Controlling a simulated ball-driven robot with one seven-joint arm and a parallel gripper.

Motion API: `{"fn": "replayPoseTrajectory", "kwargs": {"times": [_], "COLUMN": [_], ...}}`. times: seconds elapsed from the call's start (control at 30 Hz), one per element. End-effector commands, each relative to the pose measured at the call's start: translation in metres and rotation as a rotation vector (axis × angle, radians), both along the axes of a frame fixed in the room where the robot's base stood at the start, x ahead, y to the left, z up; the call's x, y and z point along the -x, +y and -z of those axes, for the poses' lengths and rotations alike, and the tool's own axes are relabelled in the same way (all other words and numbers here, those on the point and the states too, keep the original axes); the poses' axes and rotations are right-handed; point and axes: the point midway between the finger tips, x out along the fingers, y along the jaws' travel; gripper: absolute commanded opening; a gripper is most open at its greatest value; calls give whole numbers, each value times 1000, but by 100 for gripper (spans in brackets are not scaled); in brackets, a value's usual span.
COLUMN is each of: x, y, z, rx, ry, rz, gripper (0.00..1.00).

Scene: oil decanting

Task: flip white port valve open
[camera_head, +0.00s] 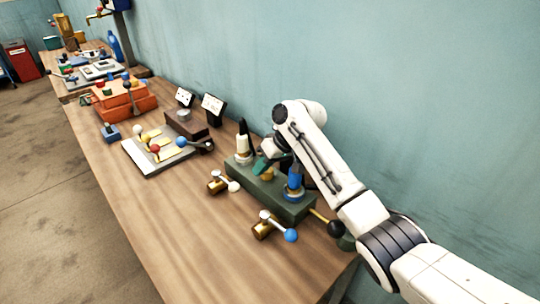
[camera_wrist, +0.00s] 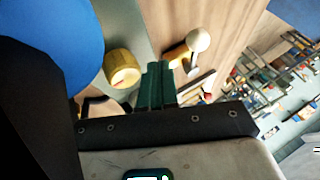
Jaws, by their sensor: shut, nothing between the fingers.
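The white port valve (camera_head: 216,187) is a small brass body on the front side of a green block (camera_head: 275,197). Its short lever ends in a white ball (camera_head: 233,186), pointing right. The white ball also shows in the wrist view (camera_wrist: 197,40), with its brass body (camera_wrist: 177,56) beside it. My gripper (camera_head: 262,166) is over the top of the block, behind the white valve and apart from it. In the wrist view its green fingers (camera_wrist: 158,86) are shut together and empty, with the white ball just beyond and to the right of them.
A second brass valve with a blue ball (camera_head: 290,235) is on the block's right. A white-bodied bottle (camera_head: 243,148) and a blue one (camera_head: 294,182) stand on the block. A brass cap (camera_wrist: 122,68) lies close left of my fingers. The table front is clear.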

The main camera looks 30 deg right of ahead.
Motion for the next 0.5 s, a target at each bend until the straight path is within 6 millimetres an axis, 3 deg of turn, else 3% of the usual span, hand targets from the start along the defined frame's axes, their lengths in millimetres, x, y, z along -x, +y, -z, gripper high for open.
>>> {"fn": "replayPoseTrajectory", "kwargs": {"times": [0.07,0.3,0.5], "x": [-4,0,1], "y": [7,37,45], "z": [12,15,18], "rx": [1,1,1], "ry": [3,-1,0], "rz": [0,0,1], "gripper": [0,0,0]}}
